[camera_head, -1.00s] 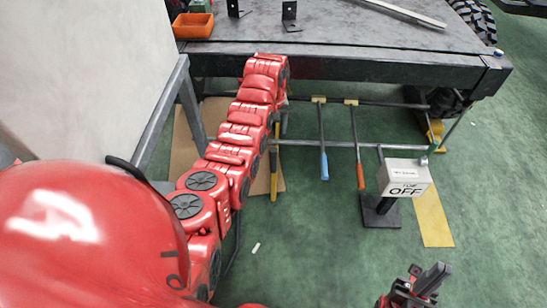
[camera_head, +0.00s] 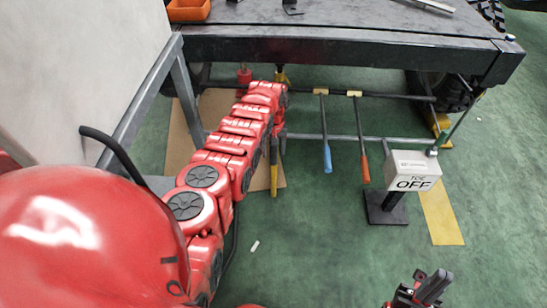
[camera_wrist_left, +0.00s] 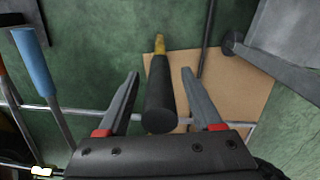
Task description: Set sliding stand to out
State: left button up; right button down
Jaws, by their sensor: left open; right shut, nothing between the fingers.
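No part bears a sliding stand label, so I cannot tell which part it is. A yellow lever (camera_head: 274,180) hangs below the bench edge, its upper part hidden by my left arm. In the left wrist view a black cylindrical handle with a yellow tip (camera_wrist_left: 160,98) lies between the open fingers of my left gripper (camera_wrist_left: 161,80). I see clear gaps on both sides of it. In the head view my left gripper is mostly hidden at the arm's far end. My right gripper (camera_head: 426,287) is shut and empty at the lower right.
A blue-handled lever (camera_head: 327,158) and an orange-handled lever (camera_head: 364,168) hang to the right. A white box marked OFF (camera_head: 414,170) stands on a black post. A dark bench (camera_head: 345,45) spans the back. A pale panel (camera_head: 80,70) is on the left.

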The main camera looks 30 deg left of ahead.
pick_arm(q)
jog(key=shift+f, duration=0.45)
grip_shut()
dwell(1.2)
